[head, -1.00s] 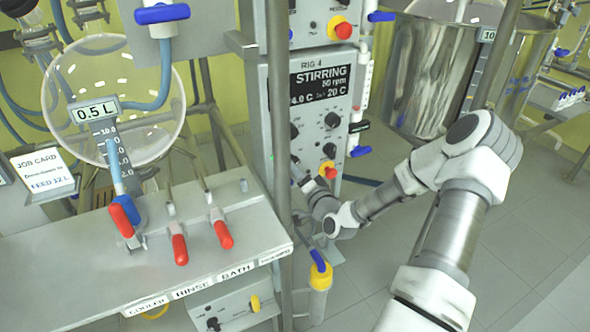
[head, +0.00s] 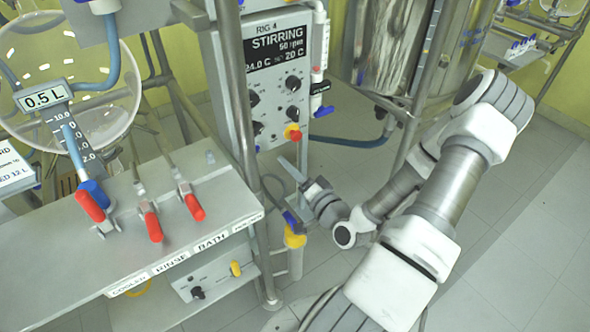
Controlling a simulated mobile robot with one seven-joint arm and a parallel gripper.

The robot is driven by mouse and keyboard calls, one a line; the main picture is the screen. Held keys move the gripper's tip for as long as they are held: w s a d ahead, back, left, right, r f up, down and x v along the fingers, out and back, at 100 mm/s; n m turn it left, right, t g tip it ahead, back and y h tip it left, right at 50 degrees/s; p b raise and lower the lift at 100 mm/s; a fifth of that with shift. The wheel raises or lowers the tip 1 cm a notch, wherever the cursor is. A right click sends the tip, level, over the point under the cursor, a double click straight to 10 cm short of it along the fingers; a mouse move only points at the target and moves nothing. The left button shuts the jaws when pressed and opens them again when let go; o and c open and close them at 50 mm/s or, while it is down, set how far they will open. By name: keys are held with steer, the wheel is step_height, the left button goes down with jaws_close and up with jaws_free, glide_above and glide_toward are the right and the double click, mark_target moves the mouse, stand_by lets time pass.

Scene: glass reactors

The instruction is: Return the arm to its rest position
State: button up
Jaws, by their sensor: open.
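My arm reaches in from the lower right in the head view, with its elbow bent high at the right and the forearm coming back down toward the middle. My gripper (head: 293,178) is at the end of it, beside and below the stirring control panel (head: 279,85) of Rig 4. It is small in the picture and partly hidden by its own body. A pale finger sticks out to the upper left, and nothing shows held in it. It looks apart from the red-and-yellow knob (head: 293,132) above it.
Left is a grey bench (head: 60,262) with red-handled valves (head: 151,222) and a glass vessel (head: 105,85). A metal post (head: 235,110) and a yellow-capped cylinder (head: 295,242) stand close to my gripper. A steel tank (head: 382,50) is behind my arm. Floor (head: 510,240) at right is clear.

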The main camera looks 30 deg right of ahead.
steer(key=shift+s, duration=1)
